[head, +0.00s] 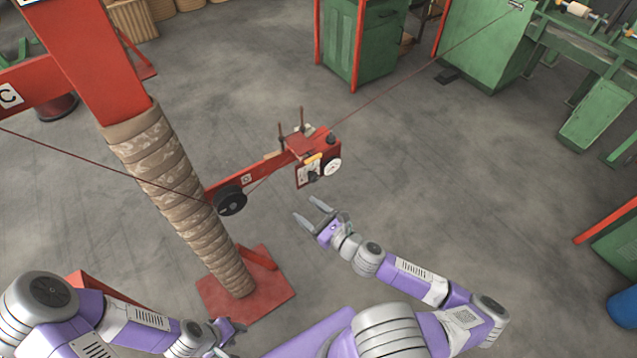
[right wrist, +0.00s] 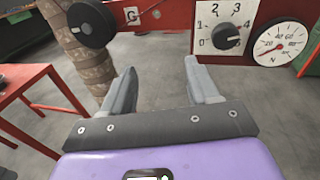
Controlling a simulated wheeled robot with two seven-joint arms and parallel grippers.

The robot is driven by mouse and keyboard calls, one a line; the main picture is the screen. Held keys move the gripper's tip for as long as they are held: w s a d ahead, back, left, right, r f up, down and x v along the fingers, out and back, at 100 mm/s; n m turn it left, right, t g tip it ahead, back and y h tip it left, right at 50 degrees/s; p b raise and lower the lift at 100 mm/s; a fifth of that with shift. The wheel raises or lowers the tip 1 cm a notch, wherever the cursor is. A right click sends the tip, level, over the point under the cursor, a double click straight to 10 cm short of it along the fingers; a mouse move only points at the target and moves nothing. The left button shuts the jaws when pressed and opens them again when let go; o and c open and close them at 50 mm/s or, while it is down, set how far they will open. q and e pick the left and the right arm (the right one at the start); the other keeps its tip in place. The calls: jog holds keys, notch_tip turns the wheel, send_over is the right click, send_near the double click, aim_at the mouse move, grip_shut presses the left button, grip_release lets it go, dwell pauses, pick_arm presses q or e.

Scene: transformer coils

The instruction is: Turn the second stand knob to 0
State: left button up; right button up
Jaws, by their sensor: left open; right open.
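The stand's red control box (head: 305,174) is on a red arm at the middle of the head view. Its black knob (head: 314,176) sits on a white plate. My right gripper (head: 304,208) is open and empty, in front of and below the box, apart from the knob. My left gripper (head: 232,332) is open at the lower left, low beside the stand's base.
A round white gauge (right wrist: 281,43) is right of the knob. A black pulley (head: 231,201) is on the same arm, by a wrapped post (head: 180,180) on a red base (head: 262,300). A thin cable runs past the box. Green cabinets (head: 362,45) stand behind.

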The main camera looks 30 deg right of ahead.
aim_at(315, 179)
jog(key=d+r+m+t+h, duration=0.1)
jog(key=d+r+m+h, duration=0.15)
jog(key=d, duration=0.45)
jog(key=shift+m+h, duration=0.45)
jog(key=shift+h, duration=0.1)
jog(key=shift+w+a+f+b, duration=0.1)
jog(key=shift+w+f+b, duration=0.05)
jog(key=shift+w, duration=0.95)
jog(key=shift+w+f+b, duration=0.15)
jog(key=shift+w+b, duration=0.05)
jog(key=shift+w, duration=0.9)
jog(key=shift+w+a+f+b, duration=0.1)
jog(key=shift+w+f+b, duration=0.05)
jog(key=shift+w, duration=0.95)
jog(key=c, duration=1)
jog(key=shift+n, duration=0.3)
